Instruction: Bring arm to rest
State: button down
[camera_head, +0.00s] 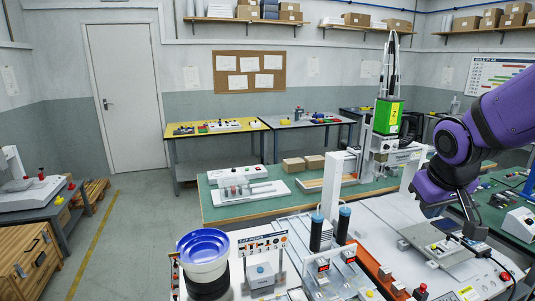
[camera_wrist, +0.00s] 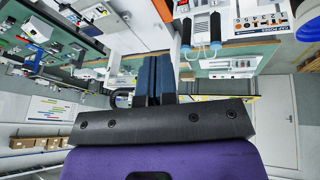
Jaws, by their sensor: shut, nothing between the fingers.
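My gripper (camera_wrist: 155,75) shows in the wrist view as two dark blue fingers side by side, shut with nothing between them. My purple arm (camera_head: 505,110) enters at the right of the head view and bends down over the right part of the white workbench (camera_head: 385,215). In the head view I cannot make out the fingertips clearly. The wrist view looks tilted across the room, with the benches in its upper part.
A green gantry screwdriver unit (camera_head: 387,116) stands behind the workbench. A blue bowl feeder (camera_head: 203,248) stands front left. Two dark cylinders (camera_head: 316,232) rise mid-bench. A grey plate fixture (camera_head: 435,240) lies below my arm. Open floor (camera_head: 125,240) is at the left.

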jog(key=s+a+r, duration=0.1)
jog(key=s+r, duration=0.3)
jog(key=s, duration=0.3)
jog(key=s+r+m+y, duration=0.1)
jog(key=s+r, duration=0.3)
jog(key=s, duration=0.4)
jog(key=shift+s+a+r+t+y, duration=0.15)
jog(key=shift+s+a+t+y, duration=0.1)
jog(key=shift+a+t+y, duration=0.1)
